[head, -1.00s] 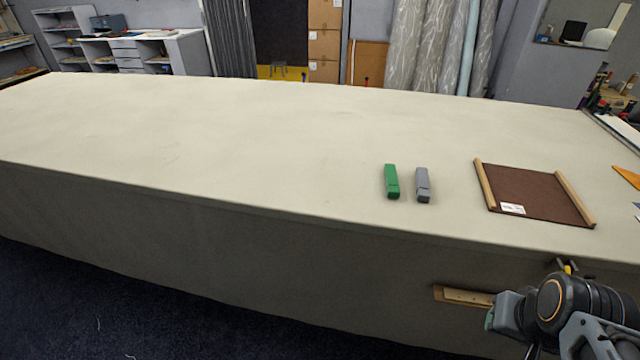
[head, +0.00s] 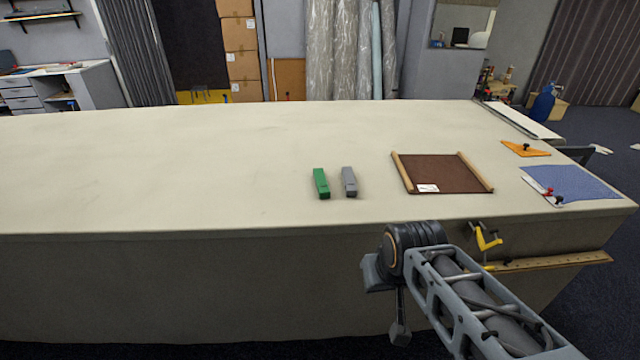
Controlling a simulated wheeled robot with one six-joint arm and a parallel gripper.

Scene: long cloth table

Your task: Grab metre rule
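The metre rule (head: 555,261) is a long, thin, tan wooden strip with small dark marks in the head view. It lies lengthwise along the table's front side, below the top edge at the right. Its left part is hidden behind my arm. My gripper (head: 399,328) is at the end of the arm, in front of the table's front side and left of the visible part of the rule. Its fingers are too small and turned away to show whether they are open or shut. I see no contact with the rule.
A yellow clamp (head: 487,238) sits at the table's front edge just above the rule. On the cloth table (head: 180,170) lie a green block (head: 321,183), a grey block (head: 349,182), a brown panel (head: 436,172), an orange piece (head: 526,149) and blue cloth (head: 572,184). The table's left is clear.

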